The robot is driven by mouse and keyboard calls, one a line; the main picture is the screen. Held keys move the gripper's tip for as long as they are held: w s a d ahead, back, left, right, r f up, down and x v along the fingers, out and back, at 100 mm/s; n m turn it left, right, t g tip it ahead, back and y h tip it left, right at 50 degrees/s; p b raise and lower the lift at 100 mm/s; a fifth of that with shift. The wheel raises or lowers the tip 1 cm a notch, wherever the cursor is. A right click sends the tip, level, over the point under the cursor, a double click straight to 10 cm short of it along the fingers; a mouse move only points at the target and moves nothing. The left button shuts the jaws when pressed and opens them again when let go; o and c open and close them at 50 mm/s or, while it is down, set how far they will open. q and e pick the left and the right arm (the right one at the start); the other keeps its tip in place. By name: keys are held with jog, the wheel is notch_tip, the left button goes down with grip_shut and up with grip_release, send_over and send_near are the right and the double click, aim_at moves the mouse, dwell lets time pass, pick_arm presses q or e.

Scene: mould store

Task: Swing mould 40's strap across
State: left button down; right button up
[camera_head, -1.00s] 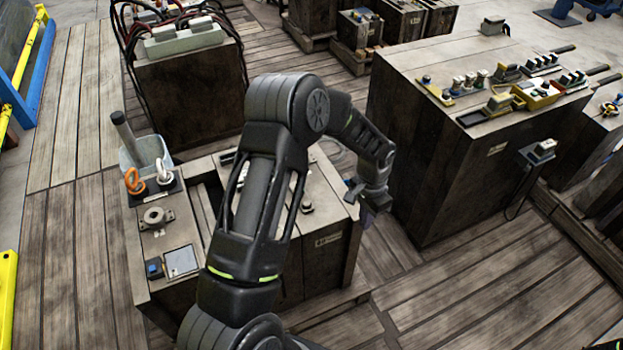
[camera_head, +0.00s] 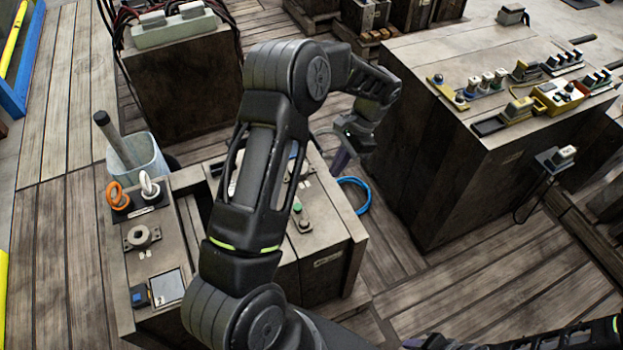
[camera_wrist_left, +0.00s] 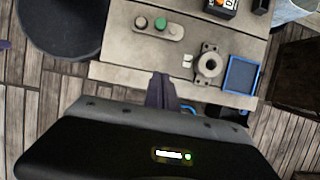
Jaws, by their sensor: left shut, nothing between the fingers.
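My left gripper (camera_head: 343,158) hangs at the end of my bent left arm, beyond the far right edge of a low wooden mould block (camera_head: 333,280) with a small label plate, whose number is too small to read. Its slim dark fingers are together and empty. I cannot make out a strap; my left arm hides much of the block's top. My right gripper is outside the views.
A blue hose loop (camera_head: 357,194) lies on the planks past the block. A large block (camera_head: 440,150) bearing several fittings stands right. A ring fitting (camera_head: 141,236), orange and white hooks (camera_head: 118,195) and a bin (camera_head: 145,160) are left.

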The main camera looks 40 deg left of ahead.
aim_at(305, 206)
pick_arm(q)
jog(key=p+x, duration=0.1)
jog(key=x, duration=0.8)
jog(key=shift+s+a+f, duration=0.1)
jog(key=shift+f, duration=0.2)
jog(key=s, duration=0.1)
jog(key=s+a+p, duration=0.1)
jog(key=s+p, duration=0.1)
jog(key=shift+a, duration=0.3)
jog(key=shift+s+a+f, duration=0.15)
jog(key=shift+s, duration=0.1)
